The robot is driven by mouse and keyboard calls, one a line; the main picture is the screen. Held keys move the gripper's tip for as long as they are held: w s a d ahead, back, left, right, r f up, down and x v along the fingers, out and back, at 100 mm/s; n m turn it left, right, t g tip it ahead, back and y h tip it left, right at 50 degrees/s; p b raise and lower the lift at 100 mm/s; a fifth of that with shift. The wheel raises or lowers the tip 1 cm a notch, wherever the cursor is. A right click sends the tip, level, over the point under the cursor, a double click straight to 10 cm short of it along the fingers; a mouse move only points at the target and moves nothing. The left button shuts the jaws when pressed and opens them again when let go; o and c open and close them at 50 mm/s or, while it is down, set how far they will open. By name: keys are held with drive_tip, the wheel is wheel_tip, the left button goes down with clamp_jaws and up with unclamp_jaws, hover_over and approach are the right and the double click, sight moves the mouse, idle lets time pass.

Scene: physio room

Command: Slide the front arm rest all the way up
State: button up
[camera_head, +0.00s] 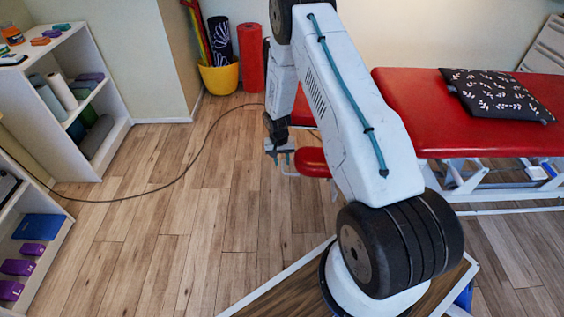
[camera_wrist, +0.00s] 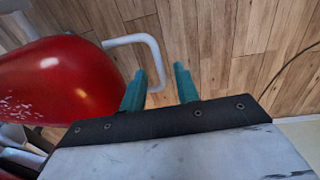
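The front arm rest (camera_head: 312,162) is a small red rounded pad at the near end of the red treatment table (camera_head: 420,110); my arm hides part of this area. In the wrist view a red pad (camera_wrist: 60,85) fills the left side, with a white bent tube (camera_wrist: 133,40) beside it. My gripper (camera_head: 280,157) is just left of the pad in the head view. Its two teal fingers (camera_wrist: 160,85) are apart, with floor showing between them. The tube's bend reaches the left finger and the gap; I cannot tell whether it touches or lies beyond them.
A black patterned cushion (camera_head: 495,94) lies on the table. White shelves (camera_head: 105,150) stand at the left. A yellow bucket (camera_head: 220,78) and a red roll (camera_head: 251,60) stand by the back wall. A dark cable (camera_head: 150,193) crosses the otherwise open wooden floor.

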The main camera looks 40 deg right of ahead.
drive_tip(key=shift+f, duration=0.65)
clamp_jaws()
wheel_tip(320, 180, up, 14)
drive_tip(key=d, duration=0.1)
drive_tip(key=shift+s+d+r, duration=0.15)
drive_tip(key=shift+s, duration=0.2)
unclamp_jaws()
